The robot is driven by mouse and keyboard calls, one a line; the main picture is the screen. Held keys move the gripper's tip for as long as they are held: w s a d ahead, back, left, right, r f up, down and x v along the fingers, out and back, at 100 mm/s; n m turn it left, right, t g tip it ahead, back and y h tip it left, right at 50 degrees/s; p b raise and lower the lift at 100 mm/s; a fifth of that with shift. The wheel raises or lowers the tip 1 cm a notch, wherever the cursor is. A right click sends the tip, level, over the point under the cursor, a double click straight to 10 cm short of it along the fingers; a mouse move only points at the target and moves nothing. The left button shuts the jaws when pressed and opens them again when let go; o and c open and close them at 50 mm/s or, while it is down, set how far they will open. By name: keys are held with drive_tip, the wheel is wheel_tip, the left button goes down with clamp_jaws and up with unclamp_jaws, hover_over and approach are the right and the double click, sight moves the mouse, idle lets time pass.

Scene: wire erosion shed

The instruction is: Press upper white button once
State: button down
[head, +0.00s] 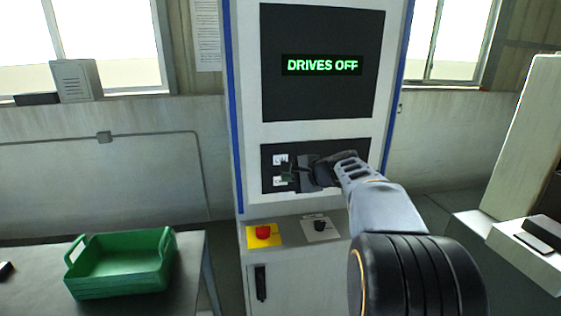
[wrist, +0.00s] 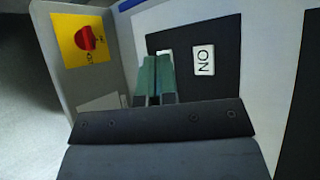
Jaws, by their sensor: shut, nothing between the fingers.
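The upper white button (head: 280,159) sits on the black panel of the tall cabinet. In the wrist view it (wrist: 203,61) is uncovered, with dark lettering that looks like ON, turned sideways. The lower white button (head: 278,182) is below it and is mostly hidden behind the fingertips in the wrist view. My gripper (head: 287,174) is shut and empty, in front of the panel. In the wrist view its green fingertips (wrist: 157,60) line up with the lower button, off to one side of the upper one. I cannot tell whether they touch the panel.
The cabinet screen (head: 322,65) reads DRIVES OFF. A green crate (head: 120,262) is on the table at left. A pale machine (head: 525,150) stands at right.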

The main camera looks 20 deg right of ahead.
drive_tip(key=p, duration=0.4)
approach(274, 164)
drive_tip(key=w+a+f, duration=0.1)
drive_tip(key=a+f, duration=0.1)
drive_tip(key=a, duration=0.2)
drive_tip(key=shift+w+d+f+p, duration=0.1)
drive_tip(key=shift+w+d+p, duration=0.15)
drive_tip(key=shift+w, duration=0.35)
drive_tip(key=shift+w+d+f+p, duration=0.1)
drive_tip(key=shift+w+d+p, duration=0.1)
drive_tip(key=shift+w, duration=0.45)
drive_tip(key=shift+w, duration=0.15)
idle(0.7)
drive_tip(key=shift+w+d, duration=0.1)
drive_tip(key=shift+w, duration=0.15)
drive_tip(key=shift+w+d, duration=0.1)
drive_tip(key=shift+w, duration=0.25)
idle(0.7)
idle(0.4)
drive_tip(key=shift+s+b, duration=0.45)
drive_tip(key=shift+s, duration=0.35)
